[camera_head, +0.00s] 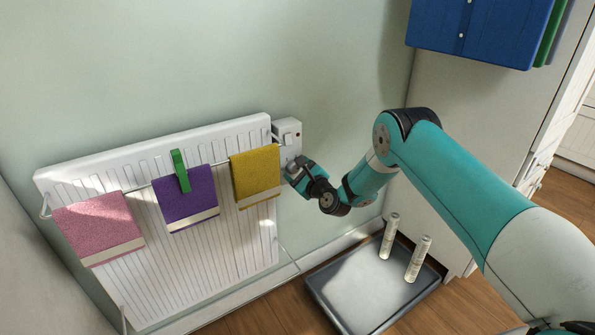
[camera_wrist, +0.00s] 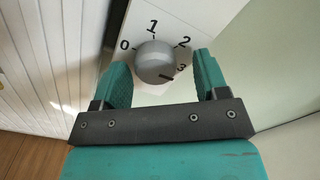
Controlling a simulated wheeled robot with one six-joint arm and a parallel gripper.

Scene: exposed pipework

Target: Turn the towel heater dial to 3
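The towel heater dial (camera_wrist: 155,62) is a round grey knob on a white control box with the numbers 0, 1, 2 and 3 around it. A dark mark on its lower right rim points close to the 3, slightly below it. My gripper (camera_wrist: 160,60) is open, with one teal finger on each side of the dial. The right finger stands apart from the knob; I cannot tell whether the left one touches it. In the head view my gripper (camera_head: 293,170) is at the control box (camera_head: 287,132), and the dial is hidden there.
A white radiator (camera_head: 205,262) with pink (camera_head: 98,228), purple (camera_head: 187,195) and yellow (camera_head: 255,176) towels on a rail stands left of my gripper. A green clip (camera_head: 180,170) sits on the purple towel. A grey tray (camera_head: 350,290) with two white pipes lies on the floor.

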